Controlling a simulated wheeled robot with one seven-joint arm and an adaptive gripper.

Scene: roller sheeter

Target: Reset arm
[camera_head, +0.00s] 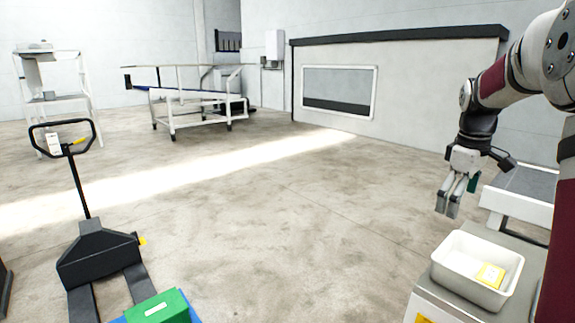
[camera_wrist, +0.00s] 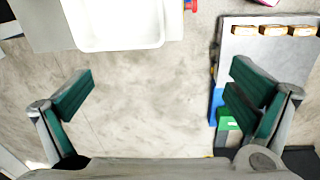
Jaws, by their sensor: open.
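My gripper (camera_head: 449,208) hangs at the right in the head view, fingers pointing down, above and behind the white bin. In the wrist view my gripper (camera_wrist: 160,95) has its green-padded fingers spread wide apart, with only floor between them. It is open and empty. My arm reaches in from the right edge of the head view, bent at the elbow.
A white bin (camera_head: 452,277) with a yellow item (camera_head: 490,274) stands on a grey surface at lower right, beside a conveyor (camera_head: 517,207). A black pallet jack (camera_head: 98,258) and a green box (camera_head: 160,308) are at lower left. A white frame cart (camera_head: 190,112) stands further back. The middle floor is clear.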

